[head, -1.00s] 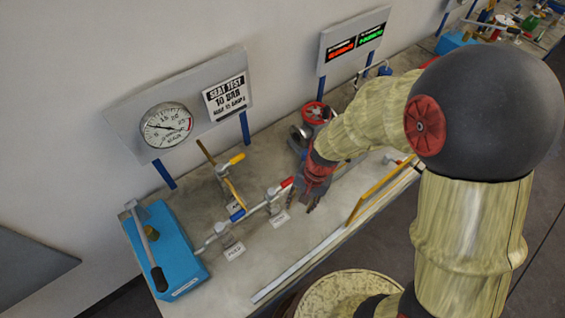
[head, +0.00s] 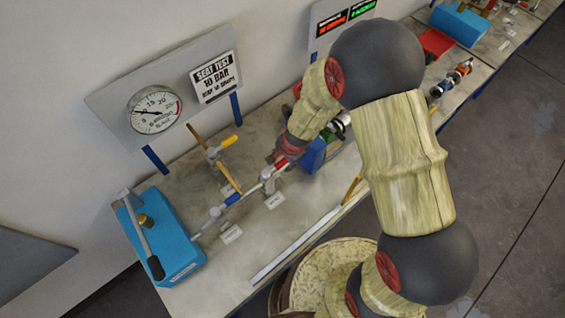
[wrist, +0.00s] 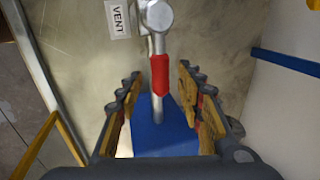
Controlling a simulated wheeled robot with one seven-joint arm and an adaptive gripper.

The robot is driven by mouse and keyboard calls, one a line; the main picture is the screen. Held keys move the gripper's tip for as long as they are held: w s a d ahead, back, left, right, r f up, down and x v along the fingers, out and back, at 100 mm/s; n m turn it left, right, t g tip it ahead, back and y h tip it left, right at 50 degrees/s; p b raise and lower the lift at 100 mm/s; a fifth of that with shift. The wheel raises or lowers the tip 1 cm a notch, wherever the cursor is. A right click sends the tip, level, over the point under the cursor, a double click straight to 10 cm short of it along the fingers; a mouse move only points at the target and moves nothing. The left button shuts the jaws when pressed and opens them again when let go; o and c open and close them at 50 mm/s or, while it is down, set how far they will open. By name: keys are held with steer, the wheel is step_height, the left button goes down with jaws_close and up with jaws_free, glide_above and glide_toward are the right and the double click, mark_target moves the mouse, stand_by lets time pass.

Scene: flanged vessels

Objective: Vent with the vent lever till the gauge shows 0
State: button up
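The vent lever is a red-sleeved handle (wrist: 160,75) on a small metal valve (wrist: 157,16) beside a VENT label (wrist: 118,18). In the head view the red handle (head: 281,164) shows just left of my gripper (head: 284,153), partly covered. In the wrist view my gripper (wrist: 163,112) is open. Its fingers stand apart on both sides of the handle's line, with the red sleeve just ahead of and between them; I see no contact. The round gauge (head: 158,121) has its needle left of centre, above zero; the exact value is too small to read.
A blue-lever valve (head: 233,198) and a yellow-handled valve (head: 229,141) stand left of the vent valve. A blue pump (head: 170,250) sits at the bench's left end. A blue stand (head: 316,157) is right behind my gripper. A yellow bar (head: 351,189) rises at the front edge.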

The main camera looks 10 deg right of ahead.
steer(key=shift+w+f, duration=0.2)
steer(key=shift+f, duration=0.4)
steer(key=c, duration=0.3)
jaws_close()
